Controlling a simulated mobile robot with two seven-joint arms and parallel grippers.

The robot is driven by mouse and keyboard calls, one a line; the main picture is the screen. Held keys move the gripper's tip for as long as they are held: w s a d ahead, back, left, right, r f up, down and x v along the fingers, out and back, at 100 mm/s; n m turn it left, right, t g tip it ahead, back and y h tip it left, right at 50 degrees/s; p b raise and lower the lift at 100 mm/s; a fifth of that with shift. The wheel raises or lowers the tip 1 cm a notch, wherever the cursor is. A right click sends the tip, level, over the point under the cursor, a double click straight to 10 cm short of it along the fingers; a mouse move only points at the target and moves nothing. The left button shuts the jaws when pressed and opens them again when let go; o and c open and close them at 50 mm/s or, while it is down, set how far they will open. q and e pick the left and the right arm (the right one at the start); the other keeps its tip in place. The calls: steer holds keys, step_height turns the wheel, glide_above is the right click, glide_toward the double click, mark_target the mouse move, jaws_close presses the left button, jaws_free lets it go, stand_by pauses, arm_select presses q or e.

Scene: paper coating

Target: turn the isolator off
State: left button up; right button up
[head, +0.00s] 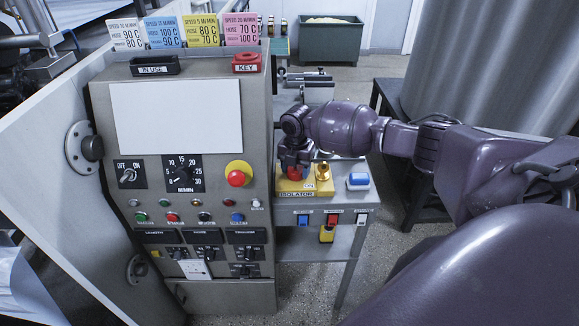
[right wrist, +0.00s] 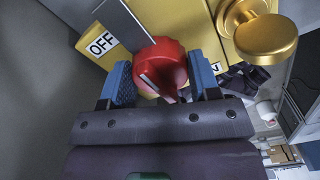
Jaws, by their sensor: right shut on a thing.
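The isolator is a yellow box (head: 290,187) with a red rotary knob (head: 297,174) on the side shelf, right of the control panel. My right gripper (head: 295,162) comes down on the knob from above. In the right wrist view the red knob (right wrist: 158,60) sits between the two blue finger pads of my right gripper (right wrist: 162,82), which is shut on it. An OFF label (right wrist: 101,43) shows on the left of the box; an ON label (head: 309,186) shows right of the knob. A pale line crosses the knob, partly hidden. My left gripper is out of view.
A brass key-like knob (head: 323,171) stands close to the right of the red knob. The grey control panel (head: 183,220) stands close to the left. Small labelled switches (head: 332,219) line the shelf front.

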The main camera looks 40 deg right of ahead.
stand_by(0.3)
steer(key=o, duration=1.3)
step_height(320, 180, up, 11)
steer(key=shift+f, duration=0.1)
steer(key=shift+s, duration=0.1)
